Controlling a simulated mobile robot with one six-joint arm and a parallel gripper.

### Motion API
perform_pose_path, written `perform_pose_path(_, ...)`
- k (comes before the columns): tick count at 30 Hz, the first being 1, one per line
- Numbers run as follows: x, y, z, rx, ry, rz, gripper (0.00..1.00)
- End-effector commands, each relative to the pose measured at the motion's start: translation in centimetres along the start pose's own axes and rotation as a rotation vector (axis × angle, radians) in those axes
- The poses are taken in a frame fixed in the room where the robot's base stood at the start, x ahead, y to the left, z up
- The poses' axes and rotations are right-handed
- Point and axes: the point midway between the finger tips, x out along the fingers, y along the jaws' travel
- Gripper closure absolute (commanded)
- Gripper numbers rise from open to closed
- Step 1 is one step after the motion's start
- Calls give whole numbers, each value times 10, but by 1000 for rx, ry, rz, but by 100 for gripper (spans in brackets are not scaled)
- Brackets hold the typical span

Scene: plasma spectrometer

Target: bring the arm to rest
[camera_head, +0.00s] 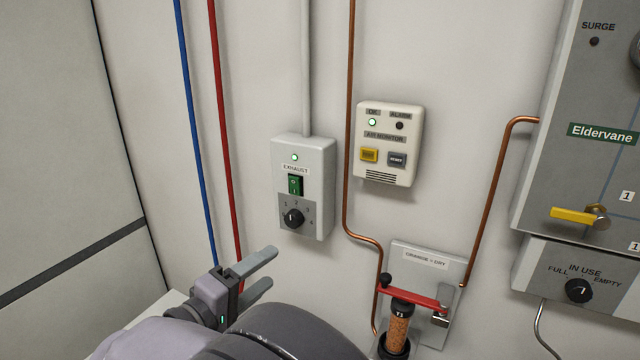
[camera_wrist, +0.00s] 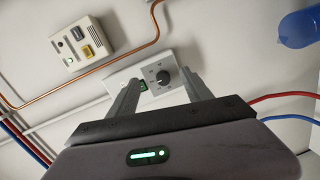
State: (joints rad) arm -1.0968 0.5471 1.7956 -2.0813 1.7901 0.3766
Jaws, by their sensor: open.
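My gripper (camera_head: 262,277) is at the lower left of the head view, in front of the wall and below the exhaust box. Its two grey fingers are apart with nothing between them. In the wrist view my gripper (camera_wrist: 162,92) points toward the exhaust box (camera_wrist: 150,78), whose black knob shows between the fingers. The fingers look apart from the box. In the head view the exhaust box (camera_head: 318,170) has a lit green lamp, a green switch and a black knob.
An air monitor (camera_head: 398,125) with a lit green lamp hangs on the wall. A red-handled clamp (camera_head: 412,297) holds an orange cartridge (camera_head: 397,328). A grey panel (camera_head: 560,150) with a yellow lever is at right. Blue (camera_head: 196,130) and red (camera_head: 222,120) lines run down the wall.

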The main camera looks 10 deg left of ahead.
Motion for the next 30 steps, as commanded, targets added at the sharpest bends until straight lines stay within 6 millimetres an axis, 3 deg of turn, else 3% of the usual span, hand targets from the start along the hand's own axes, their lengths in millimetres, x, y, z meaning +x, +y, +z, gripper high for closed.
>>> perform_pose_path(2,36,19,62,26,-170,-107,42)
perform_pose_path(3,50,26,103,49,-272,-189,42)
perform_pose_path(5,60,32,168,109,-423,-329,42)
perform_pose_path(7,52,31,244,237,-588,-519,42)
perform_pose_path(9,20,24,308,464,-722,-732,42)
perform_pose_path(10,4,20,325,578,-754,-810,42)
perform_pose_path(13,-40,12,343,963,-770,-977,42)
perform_pose_path(15,-55,14,340,1185,-733,-1018,42)
perform_pose_path(18,-63,19,334,1383,-680,-1027,42)
perform_pose_path(30,-65,22,330,1453,-658,-1029,42)
